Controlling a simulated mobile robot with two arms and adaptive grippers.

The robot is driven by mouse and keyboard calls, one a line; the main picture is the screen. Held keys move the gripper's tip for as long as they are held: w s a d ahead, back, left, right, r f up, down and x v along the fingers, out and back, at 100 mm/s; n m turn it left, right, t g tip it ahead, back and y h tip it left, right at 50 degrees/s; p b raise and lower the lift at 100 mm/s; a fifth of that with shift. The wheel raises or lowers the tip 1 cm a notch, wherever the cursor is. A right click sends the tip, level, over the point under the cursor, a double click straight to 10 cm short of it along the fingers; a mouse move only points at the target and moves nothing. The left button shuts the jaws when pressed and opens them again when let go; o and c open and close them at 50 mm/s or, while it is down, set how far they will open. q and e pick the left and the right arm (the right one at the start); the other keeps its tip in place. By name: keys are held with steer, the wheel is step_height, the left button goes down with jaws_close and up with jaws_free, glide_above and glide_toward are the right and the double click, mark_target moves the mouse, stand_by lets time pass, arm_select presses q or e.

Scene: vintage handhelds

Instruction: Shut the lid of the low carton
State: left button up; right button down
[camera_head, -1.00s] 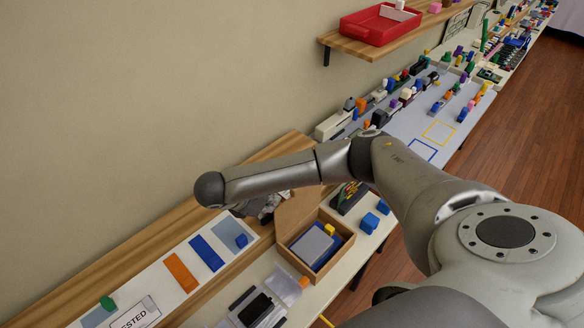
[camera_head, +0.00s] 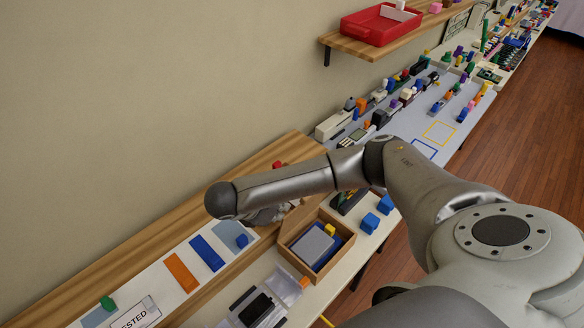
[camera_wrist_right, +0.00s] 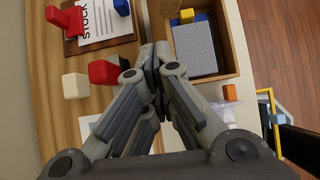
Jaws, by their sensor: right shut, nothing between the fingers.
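The low carton (camera_head: 283,244) is a brown open-topped box on the bench, and it also shows in the right wrist view (camera_wrist_right: 232,50). A grey slab (camera_head: 312,246), a blue piece and a small yellow block (camera_head: 329,230) lie inside. Its lid (camera_head: 297,216) stands open on the wall side, partly hidden by my right arm. My right gripper (camera_head: 268,215) is beside the lid, on the side away from the box. In the wrist view its fingers (camera_wrist_right: 156,55) are shut and empty, close to the lid; contact is unclear. My left gripper is out of view.
A white sorting board (camera_head: 150,285) with coloured patches lies left of the carton. Blue blocks (camera_head: 370,222) stand to its right, and a clear tray with a black item (camera_head: 256,308) is in front. Red blocks (camera_wrist_right: 104,73) and a white block (camera_wrist_right: 76,86) lie near the gripper.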

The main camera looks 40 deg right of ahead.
steer(key=shift+s+d+f, duration=0.15)
steer(key=shift+s, duration=0.55)
steer(key=shift+s+d+f, duration=0.1)
steer(key=shift+s, duration=0.6)
steer(key=shift+s+d+f, duration=0.1)
steer(key=shift+s+f, duration=0.2)
steer(key=shift+s, duration=0.4)
steer(key=shift+s+d+f, duration=0.1)
steer(key=shift+s+f, duration=0.15)
steer(key=shift+s, duration=0.45)
steer(key=s, duration=0.1)
steer(key=s+f, duration=0.1)
steer(key=shift+s+d+f, duration=0.15)
steer(key=shift+s+f, duration=0.15)
